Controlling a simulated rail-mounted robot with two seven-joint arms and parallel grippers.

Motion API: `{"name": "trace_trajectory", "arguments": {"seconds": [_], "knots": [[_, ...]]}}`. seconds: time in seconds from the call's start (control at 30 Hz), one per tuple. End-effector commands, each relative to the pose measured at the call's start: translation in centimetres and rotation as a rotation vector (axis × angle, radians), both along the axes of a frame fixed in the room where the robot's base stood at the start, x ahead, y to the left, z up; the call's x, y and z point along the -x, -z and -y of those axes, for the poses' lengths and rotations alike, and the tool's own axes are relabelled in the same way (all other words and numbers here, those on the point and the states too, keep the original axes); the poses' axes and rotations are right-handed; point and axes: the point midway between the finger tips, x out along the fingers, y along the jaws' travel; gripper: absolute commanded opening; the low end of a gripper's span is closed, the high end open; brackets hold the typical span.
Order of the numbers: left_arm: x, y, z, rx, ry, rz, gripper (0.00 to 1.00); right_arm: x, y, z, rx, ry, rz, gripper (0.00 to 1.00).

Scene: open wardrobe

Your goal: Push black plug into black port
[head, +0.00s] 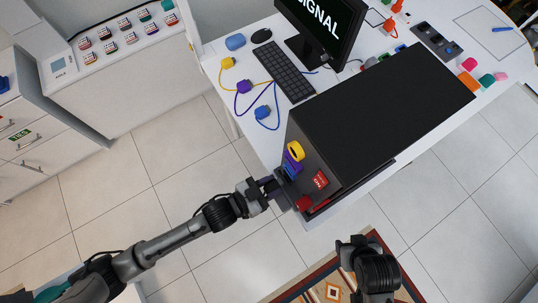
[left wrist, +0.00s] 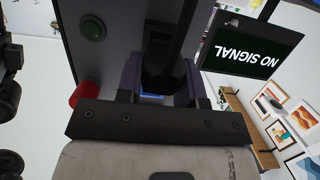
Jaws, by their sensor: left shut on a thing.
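My left gripper (head: 273,187) is at the front panel of the black computer case (head: 385,105). In the left wrist view its purple-grey fingers (left wrist: 160,80) are shut on a dark object, which looks like the black plug (left wrist: 158,83). A dark cable or bar rises from it in that view.
On the panel are a yellow port (head: 295,150), a blue port (head: 290,166), a red label (head: 320,180) and a red knob (left wrist: 85,93). Yellow (head: 228,63), purple (head: 243,87) and blue (head: 262,112) plugs lie on the desk by the keyboard (head: 284,72). The monitor (head: 325,28) shows a signal message.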

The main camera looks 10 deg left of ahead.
Motion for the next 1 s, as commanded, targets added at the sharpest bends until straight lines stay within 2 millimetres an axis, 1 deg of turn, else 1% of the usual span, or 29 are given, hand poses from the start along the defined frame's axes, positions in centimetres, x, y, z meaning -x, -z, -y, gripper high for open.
{"name": "trace_trajectory", "arguments": {"seconds": [0.47, 0.8, 1.0], "knots": [[0.0, -0.02, -0.02, 0.0, 0.0, 0.0, 0.12, -0.01, -0.02, 0.02, 0.001, -0.001, 0.0, 0.57], [0.02, -0.13, -0.01, 0.001, 0.0, 0.001, 0.12, 0.0, -0.59, 0.28, 0.009, -0.006, 0.0, 0.57], [0.02, -0.02, -0.01, 0.001, 0.0, 0.001, 0.12, 0.0, -0.56, 0.27, 0.009, -0.006, 0.0, 0.57]]}}
